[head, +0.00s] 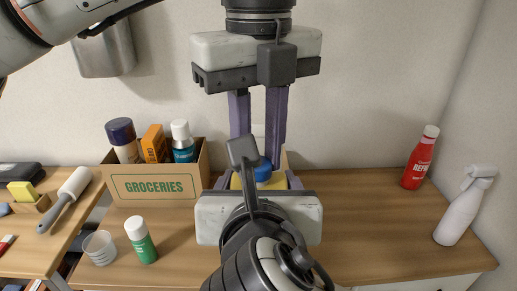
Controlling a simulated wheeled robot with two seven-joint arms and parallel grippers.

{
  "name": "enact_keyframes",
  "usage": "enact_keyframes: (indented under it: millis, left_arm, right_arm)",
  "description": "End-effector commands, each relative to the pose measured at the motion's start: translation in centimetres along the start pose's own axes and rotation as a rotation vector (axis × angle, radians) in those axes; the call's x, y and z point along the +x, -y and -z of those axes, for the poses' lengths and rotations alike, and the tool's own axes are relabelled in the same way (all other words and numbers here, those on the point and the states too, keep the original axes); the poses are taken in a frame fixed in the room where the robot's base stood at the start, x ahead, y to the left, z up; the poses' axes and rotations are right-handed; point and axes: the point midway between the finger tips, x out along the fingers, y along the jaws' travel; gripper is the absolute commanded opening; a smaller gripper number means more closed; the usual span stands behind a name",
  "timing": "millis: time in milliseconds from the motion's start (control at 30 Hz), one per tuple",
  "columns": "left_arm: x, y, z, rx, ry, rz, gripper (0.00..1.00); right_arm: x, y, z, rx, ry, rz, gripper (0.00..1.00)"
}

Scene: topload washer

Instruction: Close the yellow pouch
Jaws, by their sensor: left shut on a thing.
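The yellow pouch (276,181) is at the centre, mostly hidden behind my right gripper. A blue cap (263,169) shows at its top; I cannot tell whether it is seated on the pouch. My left gripper (262,150) hangs from above, its purple fingers pointing down. It is shut on the blue cap, with the contact partly hidden. My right gripper (258,182) comes in from below, pointing away from me. Its fingertips show only in part, on both sides of the pouch, and its hold on the pouch is hidden.
A groceries box (155,187) with bottles stands left, with a green bottle (141,240) and clear cups (100,248) before it. A red bottle (420,158) and white spray bottle (465,207) stand right. The counter (370,230) between is clear.

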Motion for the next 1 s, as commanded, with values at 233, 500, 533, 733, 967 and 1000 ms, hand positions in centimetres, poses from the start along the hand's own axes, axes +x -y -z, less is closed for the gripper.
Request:
enact_keyframes:
  millis: [233,500,533,733,967,1000]
  left_arm:
    - [0.04,0.08,0.04,0.560,0.000,0.001,0.00]
    - [0.05,0.09,0.04,1.166,0.000,0.001,0.00]
    - [0.06,0.08,0.04,1.234,0.000,0.001,0.00]
    - [0.10,0.07,-0.01,1.680,0.001,0.000,0.00]
    - [0.12,0.07,-0.04,2.193,0.002,-0.002,0.00]
    - [0.14,0.06,-0.05,2.282,0.001,-0.003,0.00]
  right_arm:
    - [-0.09,-0.06,-0.23,0.002,0.006,-0.003,0.04]
    - [-0.09,-0.06,-0.23,0.002,0.006,-0.003,0.04]
    - [-0.09,-0.06,-0.23,0.002,0.006,-0.003,0.04]
    - [-0.10,-0.05,-0.23,0.002,0.006,-0.003,0.04]
    - [-0.11,-0.05,-0.23,0.003,0.006,-0.003,0.04]
    - [-0.11,-0.05,-0.23,0.003,0.006,-0.003,0.04]
